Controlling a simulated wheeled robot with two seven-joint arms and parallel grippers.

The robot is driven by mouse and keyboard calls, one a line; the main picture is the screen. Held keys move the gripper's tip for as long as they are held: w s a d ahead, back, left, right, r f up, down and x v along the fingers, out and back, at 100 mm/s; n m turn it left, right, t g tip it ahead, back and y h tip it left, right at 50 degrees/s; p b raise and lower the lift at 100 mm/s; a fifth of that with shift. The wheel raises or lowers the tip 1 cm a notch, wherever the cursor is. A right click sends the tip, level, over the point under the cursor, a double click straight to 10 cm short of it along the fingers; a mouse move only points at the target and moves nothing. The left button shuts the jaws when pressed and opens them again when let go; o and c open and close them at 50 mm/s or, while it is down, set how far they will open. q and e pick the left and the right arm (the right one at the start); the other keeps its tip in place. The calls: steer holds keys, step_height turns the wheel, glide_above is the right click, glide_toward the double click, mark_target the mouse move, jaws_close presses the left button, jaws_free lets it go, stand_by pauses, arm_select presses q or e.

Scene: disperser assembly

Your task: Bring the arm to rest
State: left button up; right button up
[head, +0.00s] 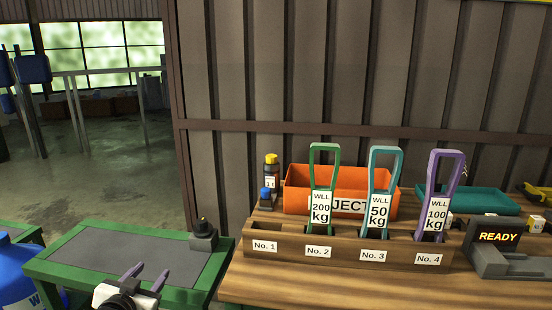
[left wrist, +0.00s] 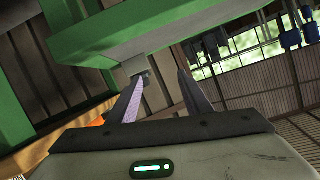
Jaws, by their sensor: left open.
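My left gripper (head: 153,268) is at the bottom left of the head view, low in front of the green-framed table. Its two fingers are apart with nothing between them. In the left wrist view the open fingers (left wrist: 163,77) point up and away, with a green frame (left wrist: 150,28) close above and to the left. My right gripper is not in view.
A wooden rack (head: 290,251) holds green, teal and purple tagged pieces in slots No. 2 to No. 4; No. 1 looks empty. An orange bin (head: 297,200) stands behind. The green-framed table (head: 120,252) has a mostly clear top. A blue container (head: 18,275) is at far left.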

arm_select(q)
steer(key=s+d+f+g+h, duration=0.1)
steer(key=s+d+f+g, duration=0.1)
steer(key=s+d+f, duration=0.5)
steer(key=s+d+f+g+h, duration=0.1)
steer(key=s+d+f, duration=0.2)
steer(key=s+f, duration=0.75)
steer(key=s+d+f+g, duration=0.1)
steer(key=s+d, duration=0.2)
steer(key=s, duration=0.7)
steer(key=s+d+f+g+h, duration=0.1)
steer(key=s+d+f+g, duration=0.1)
steer(key=s, duration=0.7)
steer(key=shift+s+d+n, duration=0.3)
steer(key=shift+s+d, duration=0.05)
steer(key=shift+d, duration=0.2)
